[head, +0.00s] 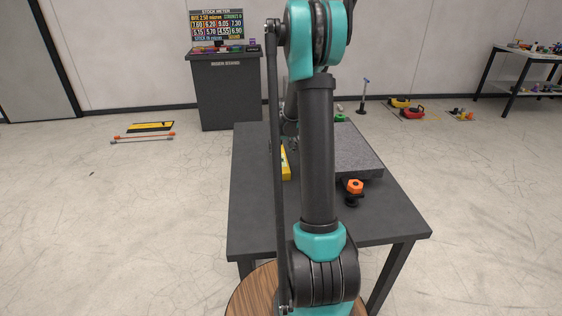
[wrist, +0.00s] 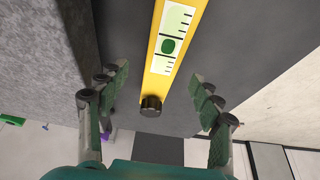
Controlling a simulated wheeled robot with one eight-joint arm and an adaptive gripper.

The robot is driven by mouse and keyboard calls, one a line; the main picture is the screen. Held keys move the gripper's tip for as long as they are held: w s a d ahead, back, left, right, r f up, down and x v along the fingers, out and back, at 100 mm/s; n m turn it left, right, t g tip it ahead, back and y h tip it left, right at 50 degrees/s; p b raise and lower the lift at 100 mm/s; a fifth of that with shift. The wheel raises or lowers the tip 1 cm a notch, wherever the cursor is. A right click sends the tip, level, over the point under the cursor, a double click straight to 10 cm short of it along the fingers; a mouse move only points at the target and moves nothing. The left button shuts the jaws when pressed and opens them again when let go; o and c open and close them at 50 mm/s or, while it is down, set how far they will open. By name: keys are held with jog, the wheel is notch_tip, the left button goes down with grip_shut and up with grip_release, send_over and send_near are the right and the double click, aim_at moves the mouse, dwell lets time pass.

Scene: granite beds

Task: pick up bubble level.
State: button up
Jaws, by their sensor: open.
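The bubble level is a long yellow bar (wrist: 154,70) with a white scale, a green bubble window and a dark round knob at its end. In the wrist view it runs from the top centre down between my fingers. In the head view it lies on the dark table (head: 262,222), left of the granite slab, and shows as a yellow strip (head: 286,170) partly hidden by my arm. My gripper (wrist: 160,108) is open, with a green-padded finger on each side of the level's knob end. No contact is visible. In the head view my arm mostly hides the gripper.
A grey granite slab (head: 352,155) sits on the table beside the level, and it also fills the left of the wrist view (wrist: 45,50). An orange knob (head: 355,187) is at the slab's front edge. A dark cabinet (head: 228,92) with a sign stands behind. The table's front left is clear.

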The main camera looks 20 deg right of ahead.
aim_at(281, 156)
jog(key=shift+x, duration=2.85)
jog(key=shift+w+a, duration=0.1)
jog(key=shift+a, duration=0.05)
jog(key=shift+c, duration=0.5)
grip_shut()
